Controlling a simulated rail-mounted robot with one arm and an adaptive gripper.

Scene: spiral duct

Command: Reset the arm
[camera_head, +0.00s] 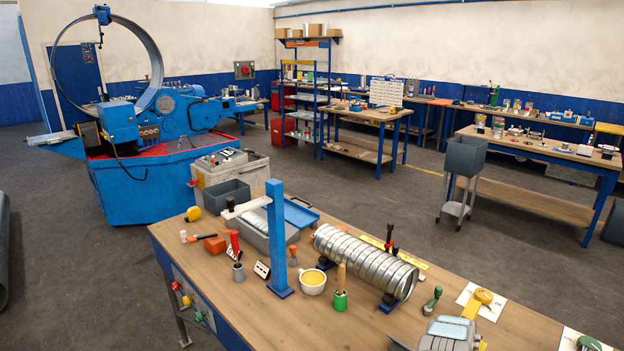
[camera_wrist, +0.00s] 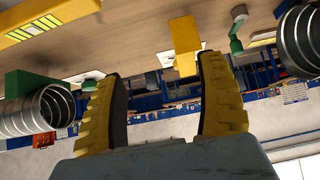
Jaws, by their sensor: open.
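My gripper (camera_wrist: 165,85) shows in the wrist view with its two yellow ribbed fingers spread wide apart. Nothing is held between the fingers. The wrist picture appears upside down, with the wooden bench top above and the room wall below. The silver spiral duct (camera_head: 365,260) lies on dark supports on the wooden workbench (camera_head: 300,318). Ribbed metal duct ends show in the wrist view at the right (camera_wrist: 299,40) and at the left (camera_wrist: 35,113), apart from the fingers.

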